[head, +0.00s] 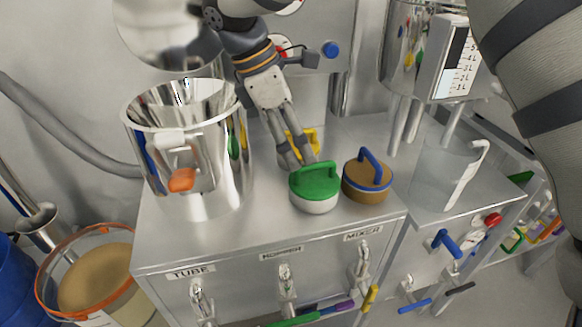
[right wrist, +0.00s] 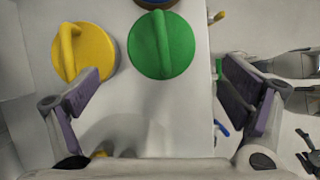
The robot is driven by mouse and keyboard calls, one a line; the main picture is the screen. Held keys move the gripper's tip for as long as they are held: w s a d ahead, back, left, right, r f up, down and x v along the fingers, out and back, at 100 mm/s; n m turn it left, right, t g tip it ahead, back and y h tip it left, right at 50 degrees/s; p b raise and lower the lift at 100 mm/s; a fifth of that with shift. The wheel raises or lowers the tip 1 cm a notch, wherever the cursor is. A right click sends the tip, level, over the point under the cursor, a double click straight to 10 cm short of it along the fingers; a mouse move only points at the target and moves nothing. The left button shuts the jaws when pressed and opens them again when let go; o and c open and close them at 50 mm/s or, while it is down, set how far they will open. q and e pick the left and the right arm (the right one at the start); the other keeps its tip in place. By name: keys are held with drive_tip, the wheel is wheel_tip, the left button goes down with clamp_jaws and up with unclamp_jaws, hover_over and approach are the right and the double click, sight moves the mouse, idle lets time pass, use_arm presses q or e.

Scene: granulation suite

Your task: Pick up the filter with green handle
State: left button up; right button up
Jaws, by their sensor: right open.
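The filter with the green handle (head: 314,188) has a green top with a raised bar and a white lower body. It sits upright on the steel cabinet top (head: 262,233). My right gripper (head: 298,162) is open, its fingers pointing down just behind the green filter in the head view. In the right wrist view, the green filter (right wrist: 161,46) lies beyond the gap between the open fingers (right wrist: 160,84), with nothing held. A yellow-handled filter (right wrist: 82,50) is beside it, partly hidden behind the gripper in the head view (head: 313,138). My left gripper is not in view.
A brown filter with a blue handle (head: 367,178) stands close to the right of the green one. A shiny steel vessel (head: 193,190) stands at left on the cabinet. A clear jug (head: 446,172) stands at right. The cabinet's front top is clear.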

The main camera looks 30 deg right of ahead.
hover_over(316, 180)
drive_tip(key=a, duration=0.2)
wheel_tip(316, 180, down, 4)
drive_tip(key=shift+d+f, duration=0.15)
drive_tip(key=shift+f, duration=0.1)
drive_tip(key=x, duration=0.6)
drive_tip(key=shift+w+f, duration=0.25)
drive_tip(key=shift+w, duration=0.1)
drive_tip(key=c, duration=1)
